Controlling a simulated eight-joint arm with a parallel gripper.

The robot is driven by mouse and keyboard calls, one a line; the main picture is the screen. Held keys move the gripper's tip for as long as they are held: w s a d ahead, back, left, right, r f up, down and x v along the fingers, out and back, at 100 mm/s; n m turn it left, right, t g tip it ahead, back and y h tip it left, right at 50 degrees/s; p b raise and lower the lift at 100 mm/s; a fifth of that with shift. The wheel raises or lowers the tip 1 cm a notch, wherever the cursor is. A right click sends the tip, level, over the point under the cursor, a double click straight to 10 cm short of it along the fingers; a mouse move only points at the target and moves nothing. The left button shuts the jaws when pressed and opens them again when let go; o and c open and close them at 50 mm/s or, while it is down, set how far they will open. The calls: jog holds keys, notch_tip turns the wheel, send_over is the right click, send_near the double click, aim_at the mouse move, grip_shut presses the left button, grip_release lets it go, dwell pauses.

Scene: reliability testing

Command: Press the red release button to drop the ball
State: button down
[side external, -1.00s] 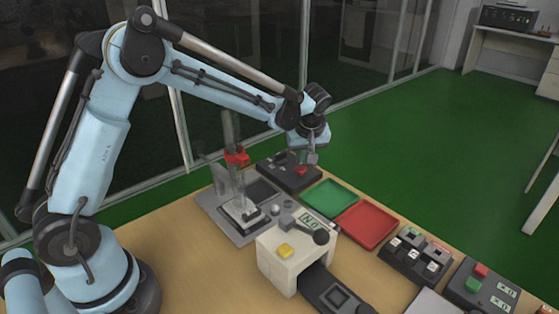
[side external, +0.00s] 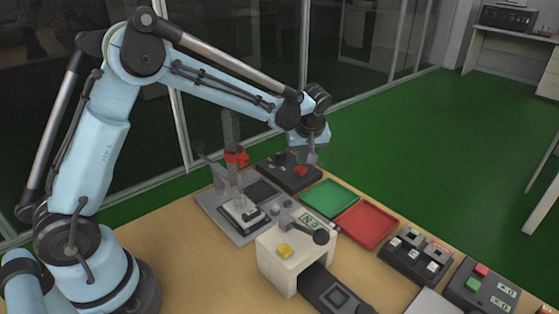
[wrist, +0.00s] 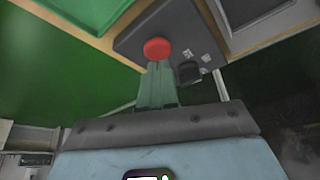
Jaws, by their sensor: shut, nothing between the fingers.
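The red button (side external: 301,170) is a round red cap on a dark box (side external: 275,171) at the back of the table. A drop stand with a red clamp (side external: 237,158) stands to the left of the box. I cannot make out the ball for certain.
A green tray (side external: 330,198) and a red tray (side external: 367,225) lie to the right of the box. Switch panels (side external: 415,257) sit at the right. Bare table shows at the front left.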

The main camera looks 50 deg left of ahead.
aim_at(301, 169)
jog(key=shift+f, duration=0.2)
jog(key=shift+f, duration=0.35)
jog(key=shift+f, duration=0.35)
dwell(1.3)
jog(key=shift+r, duration=3.5)
